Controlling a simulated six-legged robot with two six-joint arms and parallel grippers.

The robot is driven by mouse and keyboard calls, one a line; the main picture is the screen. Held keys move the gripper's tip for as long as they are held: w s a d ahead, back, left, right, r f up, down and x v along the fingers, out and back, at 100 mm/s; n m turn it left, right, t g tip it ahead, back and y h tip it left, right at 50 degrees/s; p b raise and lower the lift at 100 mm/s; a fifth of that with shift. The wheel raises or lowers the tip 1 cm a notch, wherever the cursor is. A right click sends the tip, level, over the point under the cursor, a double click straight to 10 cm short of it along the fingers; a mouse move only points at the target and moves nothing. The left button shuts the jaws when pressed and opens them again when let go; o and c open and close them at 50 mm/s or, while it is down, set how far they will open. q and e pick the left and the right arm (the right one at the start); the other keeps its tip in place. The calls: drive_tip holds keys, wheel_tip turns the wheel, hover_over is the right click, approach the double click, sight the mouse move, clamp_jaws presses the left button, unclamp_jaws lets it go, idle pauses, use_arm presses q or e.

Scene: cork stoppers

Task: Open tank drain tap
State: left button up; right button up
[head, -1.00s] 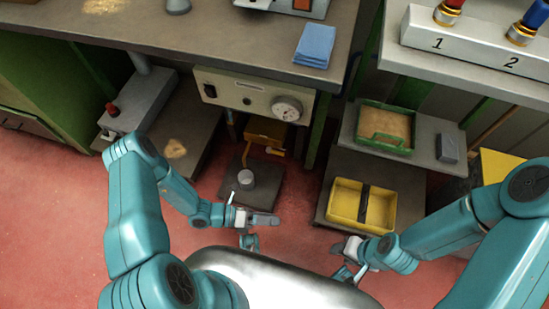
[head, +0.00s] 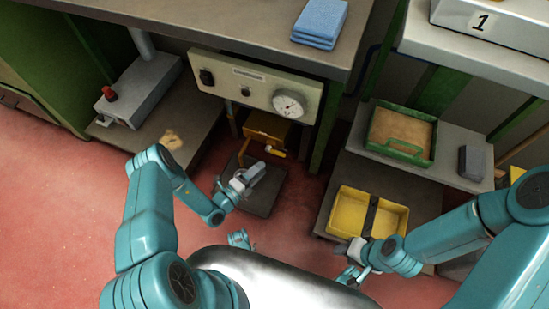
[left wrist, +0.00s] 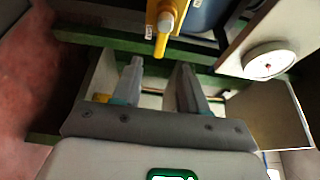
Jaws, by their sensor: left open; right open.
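The yellow tank tap (head: 245,150) hangs under the bench panel, below a yellow block (head: 267,128). A yellow handle-like piece (head: 278,154) sticks out to its right. In the left wrist view a yellow tap part (left wrist: 165,25) shows at the top, beyond the fingers. My left gripper (head: 252,173) is open and empty, just below and in front of the tap, apart from it as far as I can see. Its two fingers (left wrist: 160,72) are spread in the wrist view. My right gripper (head: 350,272) is open near the yellow bin, mostly turned away.
A dark low platform (head: 265,198) lies under the tap. The bench panel carries a round gauge (head: 289,103), also in the wrist view (left wrist: 269,60). A yellow bin (head: 344,211) and green tray (head: 395,150) stand right. Red floor (head: 60,210) is clear at left.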

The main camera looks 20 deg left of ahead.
use_arm(q)
drive_tip(key=b+x, duration=0.1)
drive_tip(key=x, duration=0.6)
drive_tip(key=shift+w+b, duration=0.25)
drive_tip(key=shift+b, duration=0.05)
drive_tip(key=shift+d, duration=0.15)
clamp_jaws()
